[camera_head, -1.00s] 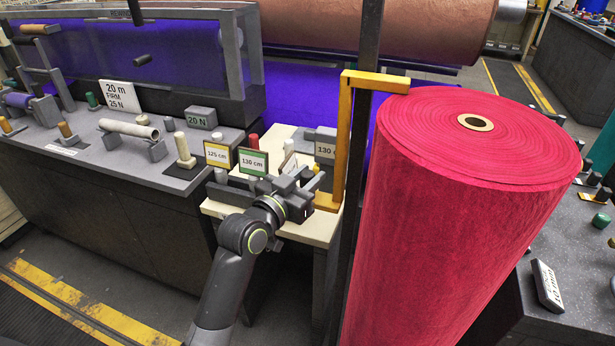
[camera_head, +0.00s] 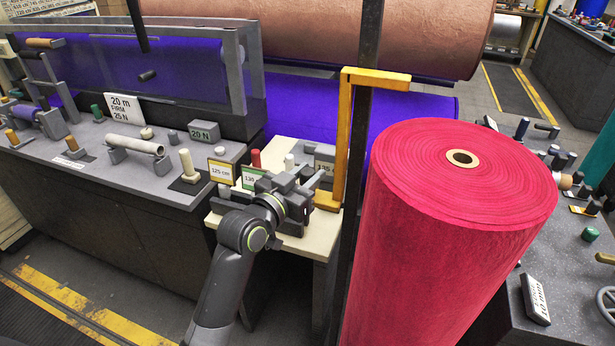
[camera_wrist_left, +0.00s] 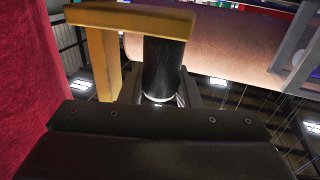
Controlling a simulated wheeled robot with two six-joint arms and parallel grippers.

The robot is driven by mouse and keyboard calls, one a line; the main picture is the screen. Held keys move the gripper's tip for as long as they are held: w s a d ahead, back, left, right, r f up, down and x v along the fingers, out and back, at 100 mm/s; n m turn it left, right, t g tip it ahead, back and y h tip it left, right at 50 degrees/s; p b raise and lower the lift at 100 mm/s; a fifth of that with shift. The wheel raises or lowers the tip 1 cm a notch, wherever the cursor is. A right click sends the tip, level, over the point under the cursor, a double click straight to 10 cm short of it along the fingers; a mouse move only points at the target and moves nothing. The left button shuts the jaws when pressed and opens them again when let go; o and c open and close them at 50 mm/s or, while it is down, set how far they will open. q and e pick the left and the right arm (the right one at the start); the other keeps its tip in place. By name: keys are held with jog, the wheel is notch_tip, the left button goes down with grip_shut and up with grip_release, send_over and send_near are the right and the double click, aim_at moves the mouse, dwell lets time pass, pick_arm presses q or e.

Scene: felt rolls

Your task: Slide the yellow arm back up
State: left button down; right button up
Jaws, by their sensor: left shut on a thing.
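The yellow arm (camera_head: 344,140) is a bracket on a dark upright post (camera_head: 359,160). Its top bar reaches right, and its lower end sits near the small table's height. In the left wrist view the yellow arm (camera_wrist_left: 104,62) is close ahead, with a dark cylinder (camera_wrist_left: 166,68) under its bar. The top bar is above the level of the red felt roll's (camera_head: 450,220) top, with a visible gap. My right gripper is not in view.
A pale small table (camera_head: 308,245) with size cards (camera_head: 220,171) lies behind my left gripper. A grey bench (camera_head: 100,165) with pegs stands left. The red roll fills the right side close to the post. A large brown roll (camera_head: 300,35) lies behind.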

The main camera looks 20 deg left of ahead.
aim_at(345, 148)
pick_arm(q)
notch_tip(345, 148, up, 6)
jog(key=p, duration=0.4)
jog(key=c, duration=1.1)
grip_release()
jog(key=shift+f, duration=0.1)
